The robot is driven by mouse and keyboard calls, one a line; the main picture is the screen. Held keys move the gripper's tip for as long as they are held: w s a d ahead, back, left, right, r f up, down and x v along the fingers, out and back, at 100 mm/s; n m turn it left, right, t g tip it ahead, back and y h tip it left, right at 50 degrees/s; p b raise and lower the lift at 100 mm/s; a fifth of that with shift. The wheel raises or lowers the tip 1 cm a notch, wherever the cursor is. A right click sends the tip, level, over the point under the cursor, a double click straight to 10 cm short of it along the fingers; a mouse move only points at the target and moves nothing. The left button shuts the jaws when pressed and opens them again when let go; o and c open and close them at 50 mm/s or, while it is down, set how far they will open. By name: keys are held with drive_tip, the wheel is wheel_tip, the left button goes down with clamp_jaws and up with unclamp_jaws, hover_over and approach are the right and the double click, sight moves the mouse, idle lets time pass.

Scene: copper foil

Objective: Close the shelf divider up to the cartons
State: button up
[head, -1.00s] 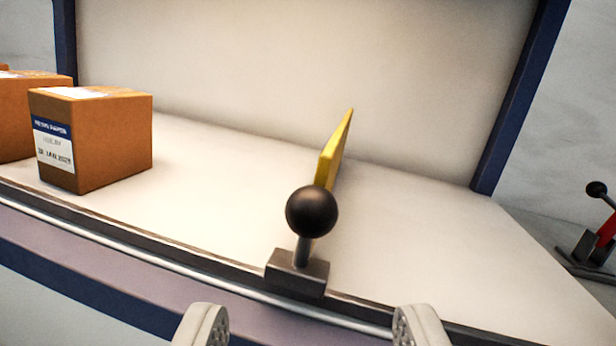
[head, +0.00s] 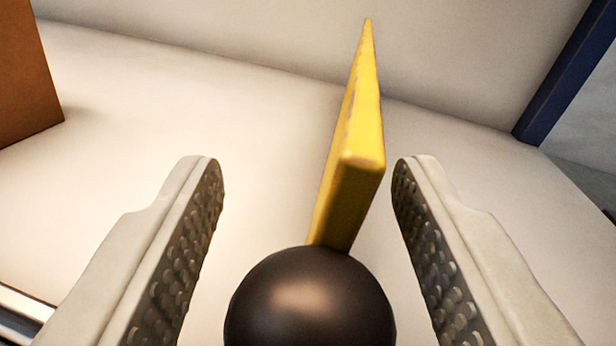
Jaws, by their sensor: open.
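The yellow shelf divider (head: 352,150) stands upright on the pale shelf, running toward the back wall. A round black knob (head: 310,300) is at its front end, cut off by the bottom edge of the view. My gripper (head: 306,175) is open, with one finger to the left and one to the right of the knob and divider. Gaps show between the fingers and the knob's upper part; nothing is held. One brown carton (head: 25,75) shows in part at the left edge, apart from the divider. The knob's stem and base are hidden.
The shelf surface (head: 150,100) between carton and divider is clear. A dark blue upright post (head: 565,75) stands at the right. A piece of the front rail (head: 25,312) shows at lower left.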

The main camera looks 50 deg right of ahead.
clamp_jaws()
drive_tip(key=w+a, duration=0.3)
drive_tip(key=w, duration=0.1)
drive_tip(key=w+a, duration=0.2)
drive_tip(key=w, duration=0.2)
drive_tip(key=w+a, duration=0.3)
drive_tip(key=w, duration=0.1)
drive_tip(key=shift+a, duration=0.35)
unclamp_jaws()
drive_tip(key=v, duration=1.7)
drive_tip(key=shift+s+a, duration=0.1)
drive_tip(key=shift+a, duration=0.05)
drive_tip(key=shift+c, duration=0.2)
